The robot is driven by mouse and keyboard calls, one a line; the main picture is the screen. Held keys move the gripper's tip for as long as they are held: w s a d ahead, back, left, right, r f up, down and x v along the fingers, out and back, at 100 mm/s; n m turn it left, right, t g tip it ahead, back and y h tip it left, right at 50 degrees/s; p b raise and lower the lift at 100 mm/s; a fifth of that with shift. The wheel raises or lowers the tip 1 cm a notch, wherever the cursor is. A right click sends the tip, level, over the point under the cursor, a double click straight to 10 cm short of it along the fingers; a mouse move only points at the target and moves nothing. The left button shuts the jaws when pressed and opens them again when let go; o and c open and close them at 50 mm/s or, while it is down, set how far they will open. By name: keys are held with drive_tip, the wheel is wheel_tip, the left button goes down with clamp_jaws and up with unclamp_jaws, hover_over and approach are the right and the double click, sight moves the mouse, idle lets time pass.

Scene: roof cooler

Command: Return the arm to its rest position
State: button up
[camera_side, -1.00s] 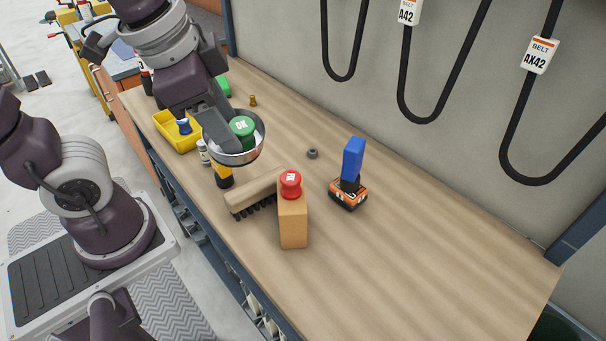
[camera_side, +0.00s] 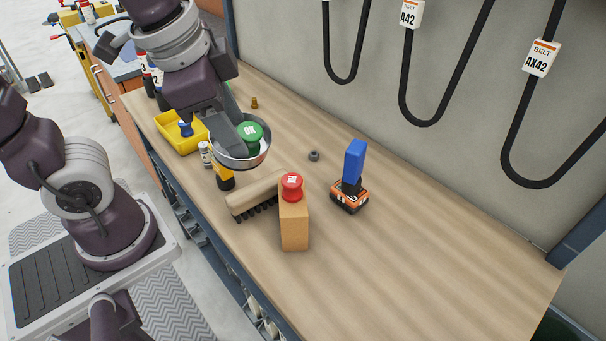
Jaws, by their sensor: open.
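My arm reaches in from the top left over the bench. My gripper (camera_side: 234,134) is open at its end, above the left part of the bench. A round metal bowl (camera_side: 262,156) and a green round piece marked OK (camera_side: 250,133) show right at the gripper, overlapping its grey finger. I cannot tell whether they touch the fingers. The fingertips are partly hidden by the bowl.
The wooden bench (camera_side: 440,270) is clear at the right. Near the gripper are a yellow bin (camera_side: 181,145), a brush (camera_side: 252,193), a wooden block (camera_side: 294,225) with a red knob (camera_side: 292,186), and a blue-handled tool (camera_side: 355,160). Belts (camera_side: 405,85) hang on the wall.

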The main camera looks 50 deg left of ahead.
drive_tip(key=w+d+f+m+g, duration=0.1)
drive_tip(key=w+d+f+m, duration=0.1)
drive_tip(key=d+f+m, duration=0.2)
drive_tip(key=w+d+f+m+g, duration=0.1)
drive_tip(key=d+f+m, duration=0.4)
drive_tip(key=f, duration=0.6)
drive_tip(key=w+d+f+m+g+y, duration=0.1)
drive_tip(key=w+d+f+m, duration=0.1)
drive_tip(key=d+f+m, duration=0.3)
drive_tip(key=shift+w+d+f+g, duration=0.2)
drive_tip(key=shift+f, duration=0.45)
drive_tip(key=shift+w+d+f+g, duration=0.15)
drive_tip(key=shift+f+g, duration=0.05)
drive_tip(key=shift+f, duration=0.4)
